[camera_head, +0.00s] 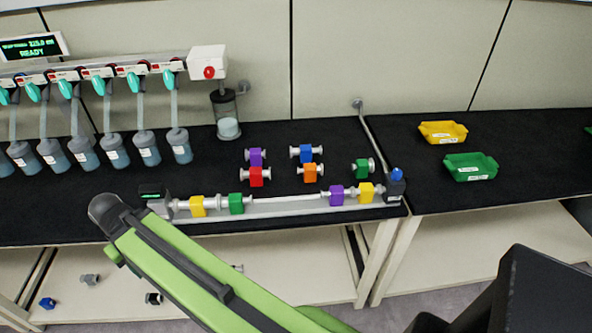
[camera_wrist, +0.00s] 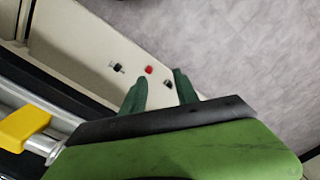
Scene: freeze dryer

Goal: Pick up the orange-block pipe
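The orange-block pipe (camera_head: 310,172) lies on the black bench top, its pale metal ends pointing left and right. A blue-block pipe (camera_head: 305,153) lies just behind it and a red-block pipe (camera_head: 257,176) to its left. My gripper (camera_wrist: 159,88) shows in the wrist view with its two dark green fingers apart and nothing between them. It points down past the bench edge towards the lower shelf and floor. In the head view my fingers are not clearly seen; my green arm reaches the bench's front left, apart from the orange-block pipe. The wrist view does not show that pipe.
A rail with yellow, green and purple blocks (camera_head: 336,195) runs along the bench's front edge. Flasks (camera_head: 115,150) hang at the left. Yellow (camera_head: 442,132) and green trays (camera_head: 470,167) stand at the right. A small red part (camera_wrist: 149,70) lies on the lower shelf.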

